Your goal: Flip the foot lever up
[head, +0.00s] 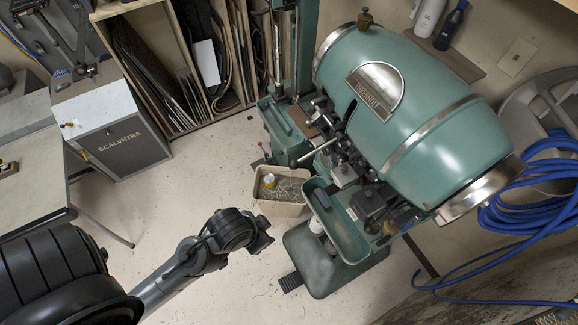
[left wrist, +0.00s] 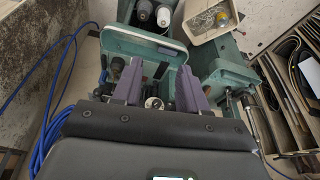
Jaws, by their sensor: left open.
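The green sole stitcher (head: 410,110) stands right of centre in the head view. A thin metal lever (head: 318,151) with a small knob sticks out to the left from its mechanism. A similar rod (left wrist: 252,122) shows at the right in the left wrist view. A dark ribbed foot pedal (head: 290,282) lies by the base. I cannot tell which is the foot lever. My left gripper (left wrist: 159,68) is open, its two purple fingers apart with nothing held, over the machine's green parts. In the head view my left arm's end (head: 262,234) is left of the base. My right gripper is out of view.
A beige bin (head: 282,208) stands beside the machine, with a green tray (head: 345,226) right of it. Blue hose (head: 535,195) is coiled at the right. A grey SCALVETRA cabinet (head: 120,135) and a wooden rack (head: 235,98) stand behind. Floor (head: 190,180) between is clear.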

